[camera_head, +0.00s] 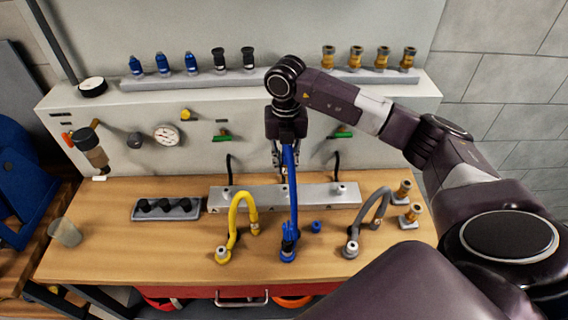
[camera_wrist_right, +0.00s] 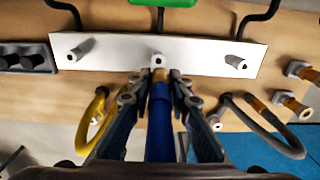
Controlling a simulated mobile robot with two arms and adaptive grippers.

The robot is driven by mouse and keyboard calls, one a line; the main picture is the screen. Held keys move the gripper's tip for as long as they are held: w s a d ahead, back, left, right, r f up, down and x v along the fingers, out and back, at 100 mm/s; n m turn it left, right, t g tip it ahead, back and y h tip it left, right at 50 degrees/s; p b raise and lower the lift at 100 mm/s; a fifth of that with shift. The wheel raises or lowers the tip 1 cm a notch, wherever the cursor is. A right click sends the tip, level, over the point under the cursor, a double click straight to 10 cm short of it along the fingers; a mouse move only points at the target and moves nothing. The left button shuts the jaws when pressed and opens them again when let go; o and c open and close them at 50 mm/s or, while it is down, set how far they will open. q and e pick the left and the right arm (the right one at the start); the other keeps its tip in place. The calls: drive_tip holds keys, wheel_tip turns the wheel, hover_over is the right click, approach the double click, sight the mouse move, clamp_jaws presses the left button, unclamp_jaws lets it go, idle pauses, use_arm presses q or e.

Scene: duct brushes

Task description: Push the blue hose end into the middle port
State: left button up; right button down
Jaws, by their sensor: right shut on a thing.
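My right gripper (camera_head: 287,162) is shut on the blue hose (camera_head: 294,205) near its upper end, above the middle of the metal port bar (camera_head: 318,194). The hose runs down to its base at the table's front. In the wrist view the blue hose (camera_wrist_right: 160,130) lies between the two fingers, and its end with a tan tip (camera_wrist_right: 159,90) points at the middle port (camera_wrist_right: 158,61). The tip appears just short of that port; I cannot tell whether they touch. My left gripper is not in view.
A yellow hose (camera_head: 236,213) stands left of the blue one and a grey hose (camera_head: 378,212) stands right. A dark tray (camera_head: 166,210) lies left of the bar. Brass fittings (camera_head: 409,214) stand at the right. A panel with a gauge (camera_head: 167,135) rises behind.

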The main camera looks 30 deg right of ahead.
sight(285, 188)
drive_tip(key=shift+w+a+f+b, duration=0.15)
drive_tip(key=shift+f+b, duration=0.2)
drive_tip(key=shift+f, duration=0.4)
drive_tip(key=shift+f+b, duration=0.4)
drive_tip(key=shift+b, duration=0.05)
wheel_tip(285, 188, down, 3)
drive_tip(key=shift+f+b, duration=0.1)
drive_tip(key=shift+b, duration=0.9)
drive_tip(key=shift+f, duration=0.2)
use_arm(q)
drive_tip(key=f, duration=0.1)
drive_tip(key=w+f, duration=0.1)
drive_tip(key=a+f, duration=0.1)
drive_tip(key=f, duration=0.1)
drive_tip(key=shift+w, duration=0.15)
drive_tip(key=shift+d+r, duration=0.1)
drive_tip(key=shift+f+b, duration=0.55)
drive_tip(key=shift+b, duration=0.1)
use_arm(e)
drive_tip(key=shift+f, duration=0.5)
